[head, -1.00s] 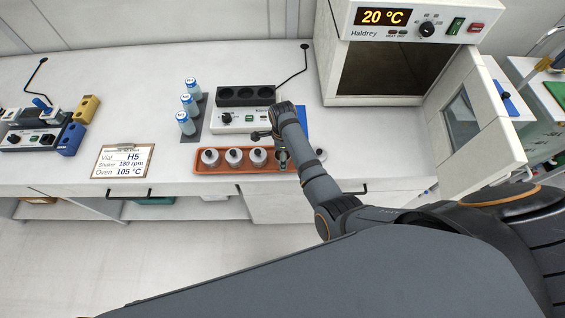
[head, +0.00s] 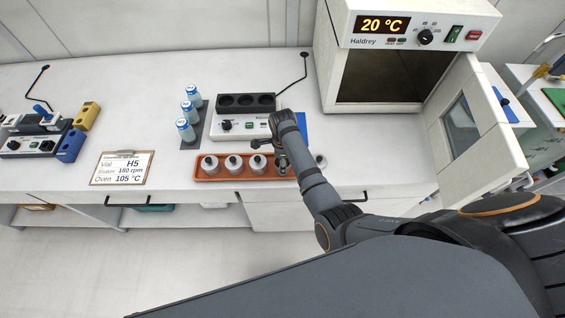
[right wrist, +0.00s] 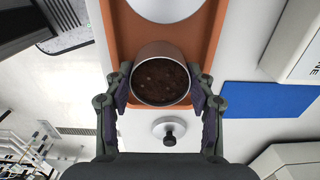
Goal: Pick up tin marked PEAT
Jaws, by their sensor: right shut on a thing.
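An open round metal tin (right wrist: 161,76) filled with dark brown, soil-like matter is between the fingers of my right gripper (right wrist: 164,88) in the right wrist view. The fingers are shut on its sides. It is at the end of the orange tray (right wrist: 125,28); I cannot tell whether it touches the tray floor. No PEAT marking is readable. In the head view my right gripper (head: 282,163) is at the right end of the tray (head: 207,176) and mostly hides this tin. My left gripper is not in view.
Three lidded pale tins (head: 233,164) stand in the tray. A loose lid with a black knob (right wrist: 169,131) lies beside the held tin. Behind are a vial rack (head: 198,137), a white device (head: 240,127) and a blue mat (right wrist: 266,100). The open oven door (head: 470,125) stands at the right.

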